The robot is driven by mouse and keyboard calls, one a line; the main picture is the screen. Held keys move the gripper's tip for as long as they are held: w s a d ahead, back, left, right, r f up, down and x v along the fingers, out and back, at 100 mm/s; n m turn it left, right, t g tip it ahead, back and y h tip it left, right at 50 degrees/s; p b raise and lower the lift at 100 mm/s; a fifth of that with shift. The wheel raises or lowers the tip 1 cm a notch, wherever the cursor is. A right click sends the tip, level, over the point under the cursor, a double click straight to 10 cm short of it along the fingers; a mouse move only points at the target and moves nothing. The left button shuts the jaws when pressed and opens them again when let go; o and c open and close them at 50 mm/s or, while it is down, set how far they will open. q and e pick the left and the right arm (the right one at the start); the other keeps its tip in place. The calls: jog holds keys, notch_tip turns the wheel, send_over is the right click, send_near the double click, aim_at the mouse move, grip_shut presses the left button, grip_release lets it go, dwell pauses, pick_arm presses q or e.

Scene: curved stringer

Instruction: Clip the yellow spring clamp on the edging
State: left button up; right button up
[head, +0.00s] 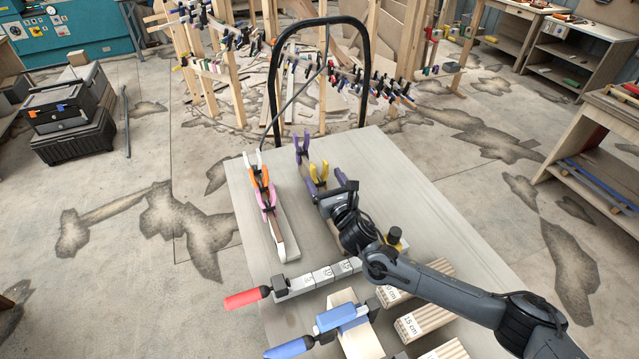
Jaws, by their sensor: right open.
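The yellow spring clamp (318,173) stands on a rack on the cart top, between a purple clamp (302,148) behind it and another purple clamp (312,188) in front. My right gripper (336,191) is open, just in front of and to the right of the yellow clamp. It partly hides the rack and the nearer purple clamp; I cannot tell whether it touches either. A long curved strip (345,72), likely the edging, runs between wooden posts at the back and carries many dark clamps. My left gripper is not in view.
A second rack (284,240) on the cart (380,165) holds white, orange and pink clamps. Red-handled (247,298) and blue-handled (340,318) clamps and labelled wooden blocks (425,320) lie in front. A black cart handle (272,75) rises between cart and strip. The cart's right side is mostly bare.

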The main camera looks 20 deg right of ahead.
jog(key=shift+w+a+b, duration=0.1)
jog(key=shift+w+b, duration=0.2)
jog(key=shift+w, duration=2.65)
jog(key=c, duration=1.3)
jog(key=shift+o, duration=0.2)
jog(key=shift+r, duration=0.1)
